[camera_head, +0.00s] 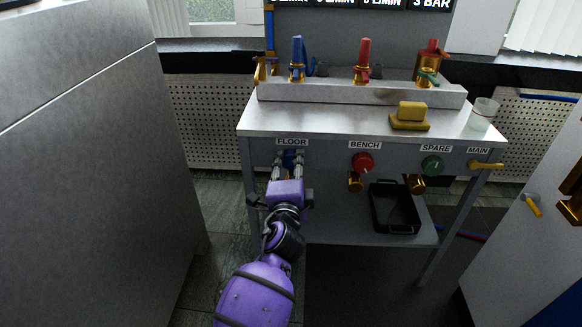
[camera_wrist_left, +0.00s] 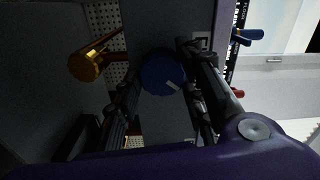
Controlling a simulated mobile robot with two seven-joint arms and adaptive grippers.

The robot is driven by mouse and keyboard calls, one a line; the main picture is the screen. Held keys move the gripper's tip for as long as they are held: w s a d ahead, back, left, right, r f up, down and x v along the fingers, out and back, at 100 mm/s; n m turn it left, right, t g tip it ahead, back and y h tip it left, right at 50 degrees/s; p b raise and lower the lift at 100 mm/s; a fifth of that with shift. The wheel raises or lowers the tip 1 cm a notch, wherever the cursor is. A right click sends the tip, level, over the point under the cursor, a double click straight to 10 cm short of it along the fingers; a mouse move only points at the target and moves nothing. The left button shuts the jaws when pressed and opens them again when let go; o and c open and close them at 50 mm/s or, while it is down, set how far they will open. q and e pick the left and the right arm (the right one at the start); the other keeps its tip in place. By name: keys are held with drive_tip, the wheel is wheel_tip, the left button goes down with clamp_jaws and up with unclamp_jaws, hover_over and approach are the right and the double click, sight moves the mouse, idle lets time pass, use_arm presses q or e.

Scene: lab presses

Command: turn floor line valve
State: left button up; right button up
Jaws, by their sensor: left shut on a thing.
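The floor line valve is a blue round knob (camera_head: 289,155) under the FLOOR label (camera_head: 292,142) on the front panel of the bench. My left gripper (camera_head: 290,164) reaches it from the front, one finger on each side, and is shut on it. In the left wrist view the blue knob (camera_wrist_left: 162,72) sits between the two dark fingers, with a white mark at its lower right. The fingers hide parts of the knob's sides in the head view. My right gripper is not in view.
On the same panel are a red BENCH knob (camera_head: 362,163), a green SPARE knob (camera_head: 431,165) and a brass MAIN lever (camera_head: 486,166). A black tray (camera_head: 396,208) lies on the lower shelf. A grey cabinet (camera_head: 90,150) stands at the left. A yellow sponge (camera_head: 410,112) is on top.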

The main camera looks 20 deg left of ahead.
use_arm(q)
drive_tip(key=shift+d+f, duration=0.15)
drive_tip(key=shift+f, duration=0.2)
drive_tip(key=o, duration=1.1)
drive_tip(key=shift+r, duration=0.15)
drive_tip(key=shift+s, duration=0.1)
drive_tip(key=v, duration=1.2)
drive_tip(key=shift+r, duration=0.1)
